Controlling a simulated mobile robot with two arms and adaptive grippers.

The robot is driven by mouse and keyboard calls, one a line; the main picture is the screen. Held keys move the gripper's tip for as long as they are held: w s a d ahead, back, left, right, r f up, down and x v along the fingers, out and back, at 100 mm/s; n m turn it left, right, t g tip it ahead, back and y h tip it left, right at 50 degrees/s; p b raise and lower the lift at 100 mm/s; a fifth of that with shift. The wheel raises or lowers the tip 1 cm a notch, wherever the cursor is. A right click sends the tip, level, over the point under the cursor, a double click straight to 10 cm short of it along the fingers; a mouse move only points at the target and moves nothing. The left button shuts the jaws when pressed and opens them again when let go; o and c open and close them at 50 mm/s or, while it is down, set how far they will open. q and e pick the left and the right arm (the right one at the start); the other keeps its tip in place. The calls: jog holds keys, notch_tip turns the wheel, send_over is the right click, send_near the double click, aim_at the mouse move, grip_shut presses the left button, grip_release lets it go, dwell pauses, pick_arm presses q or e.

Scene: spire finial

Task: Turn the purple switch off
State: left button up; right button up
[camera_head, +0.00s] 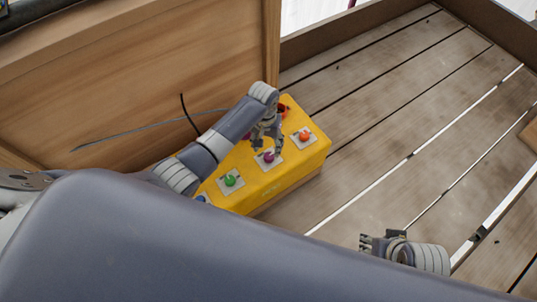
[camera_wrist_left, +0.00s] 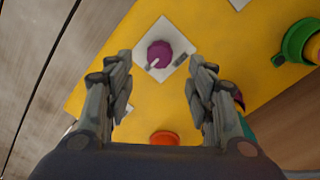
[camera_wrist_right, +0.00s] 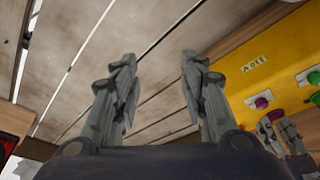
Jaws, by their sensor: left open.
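The purple switch (camera_head: 268,157) is a round knob on a pale square plate on top of the yellow box (camera_head: 300,172). In the left wrist view the purple switch (camera_wrist_left: 160,54) shows between and beyond my fingertips, with a light pointer mark toward its lower left. My left gripper (camera_head: 272,147) is over the box close to the knob, open, with nothing between its fingers; I cannot tell whether it touches. My right gripper (camera_head: 372,243) is open and empty, away from the box over the plank floor. The right wrist view also shows the purple switch (camera_wrist_right: 262,102).
On the same box are a green knob (camera_head: 230,180) and an orange-red knob (camera_head: 304,135). A blue one is partly hidden by my left arm. A wooden panel (camera_head: 130,80) stands behind the box. The plank floor (camera_head: 420,110) to the right is mostly clear.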

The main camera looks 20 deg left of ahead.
aim_at(269, 156)
pick_arm(q)
jog(key=shift+f, duration=0.7)
notch_tip(269, 156, down, 4)
jog(key=shift+d+f+b, duration=0.1)
jog(key=shift+d+b, duration=0.05)
jog(key=shift+b, duration=1)
jog(key=shift+f, duration=0.4)
pick_arm(e)
jog(key=shift+s+r, duration=0.4)
jog(key=shift+r, duration=0.2)
pick_arm(q)
jog(key=c, duration=1.1)
